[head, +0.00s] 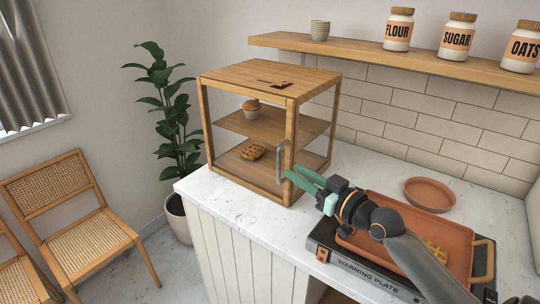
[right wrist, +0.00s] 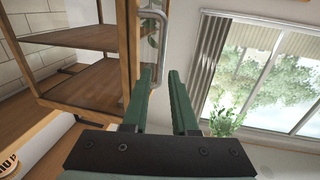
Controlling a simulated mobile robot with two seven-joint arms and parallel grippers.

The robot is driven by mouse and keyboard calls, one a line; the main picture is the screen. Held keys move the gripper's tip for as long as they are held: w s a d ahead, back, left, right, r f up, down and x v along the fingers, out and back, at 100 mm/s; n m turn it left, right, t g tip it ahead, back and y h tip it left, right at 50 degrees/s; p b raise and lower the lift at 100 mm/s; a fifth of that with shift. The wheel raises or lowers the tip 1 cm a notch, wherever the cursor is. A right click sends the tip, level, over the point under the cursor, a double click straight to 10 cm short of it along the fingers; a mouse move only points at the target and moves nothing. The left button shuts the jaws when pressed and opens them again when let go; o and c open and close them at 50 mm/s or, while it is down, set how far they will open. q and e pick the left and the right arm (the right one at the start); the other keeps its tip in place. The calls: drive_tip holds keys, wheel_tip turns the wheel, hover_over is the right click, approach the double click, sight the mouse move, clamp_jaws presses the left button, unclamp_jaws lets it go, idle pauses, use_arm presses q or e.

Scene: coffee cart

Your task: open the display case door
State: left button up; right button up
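The wooden display case (head: 291,130) stands on the white counter. Its front door looks closed, with a grey vertical handle (head: 281,160) near the front right corner post. My right gripper (head: 290,175) is beside the lower part of the handle, fingers pointing toward it. Whether a finger touches the handle cannot be told. My left gripper is not in view.
A muffin (head: 251,107) and a waffle (head: 252,152) are inside the case. The warming plate (head: 355,262) with an orange tray (head: 385,210) lies under my right arm. A round terracotta dish (head: 430,194) is behind. The floor by the plant (head: 172,100) and chair (head: 75,200) is open.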

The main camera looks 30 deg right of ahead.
drive_tip(key=w+a+p, duration=0.1)
drive_tip(key=w+a, duration=0.1)
drive_tip(key=w, duration=0.7)
drive_tip(key=shift+w, duration=0.2)
clamp_jaws()
idle(1.2)
